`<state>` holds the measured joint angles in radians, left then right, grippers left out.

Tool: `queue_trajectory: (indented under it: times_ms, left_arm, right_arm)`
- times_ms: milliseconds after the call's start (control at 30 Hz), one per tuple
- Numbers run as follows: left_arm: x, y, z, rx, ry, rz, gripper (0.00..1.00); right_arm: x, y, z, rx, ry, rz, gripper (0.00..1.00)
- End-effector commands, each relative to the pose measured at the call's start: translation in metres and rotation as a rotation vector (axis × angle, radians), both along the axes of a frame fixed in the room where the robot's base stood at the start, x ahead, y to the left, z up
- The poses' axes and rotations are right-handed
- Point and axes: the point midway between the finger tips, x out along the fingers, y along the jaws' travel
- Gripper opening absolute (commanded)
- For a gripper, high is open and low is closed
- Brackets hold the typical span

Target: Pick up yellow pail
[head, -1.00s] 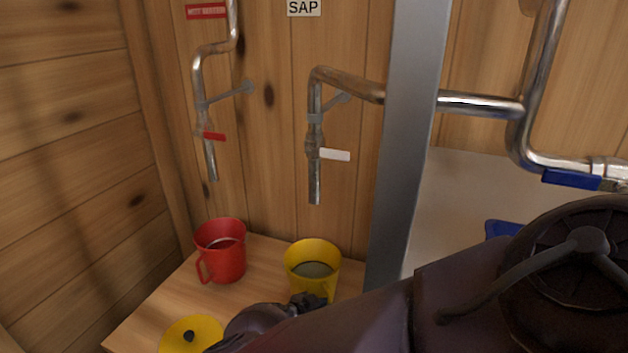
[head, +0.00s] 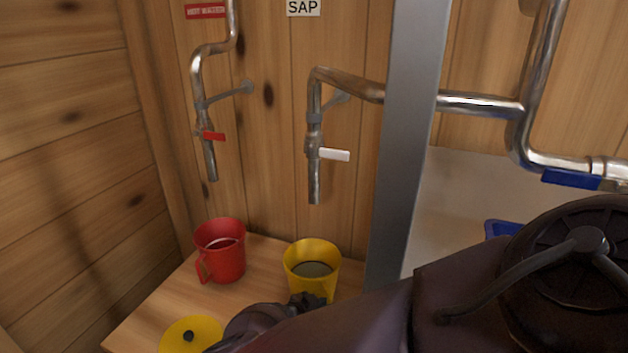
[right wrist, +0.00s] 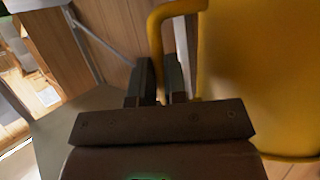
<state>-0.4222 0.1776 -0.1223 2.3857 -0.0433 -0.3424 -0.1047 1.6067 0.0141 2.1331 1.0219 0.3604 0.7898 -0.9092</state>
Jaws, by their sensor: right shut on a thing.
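The yellow pail (head: 313,262) stands upright on the wooden shelf, with greyish contents inside, below the pipe outlet with the white handle. My right gripper (head: 312,302) is at the near side of the pail. In the right wrist view the gripper (right wrist: 160,82) is shut on the pail's handle (right wrist: 156,40), and the pail's yellow wall (right wrist: 265,75) fills the right side. My right arm hides part of the shelf and the pail's lower near side. My left gripper is not in view.
A red pail (head: 220,250) stands left of the yellow one on the wooden shelf (head: 160,302). A yellow lid (head: 192,334) with a black knob lies at the near left. The pipe outlet (head: 314,180) hangs above the yellow pail. A grey post (head: 405,130) rises to its right.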

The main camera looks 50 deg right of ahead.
Motion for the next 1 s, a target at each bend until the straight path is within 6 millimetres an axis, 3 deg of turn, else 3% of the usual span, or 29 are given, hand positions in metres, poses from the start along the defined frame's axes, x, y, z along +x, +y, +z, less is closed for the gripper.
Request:
queue_trajectory:
  times_ms: [467,1000]
  left_arm:
    - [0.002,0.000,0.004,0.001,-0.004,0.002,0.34]
    - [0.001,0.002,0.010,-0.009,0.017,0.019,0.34]
  right_arm:
    - [0.001,-0.001,0.008,-0.002,-0.001,-0.001,0.00]
    - [0.004,-0.001,0.051,-0.005,-0.011,-0.001,0.00]
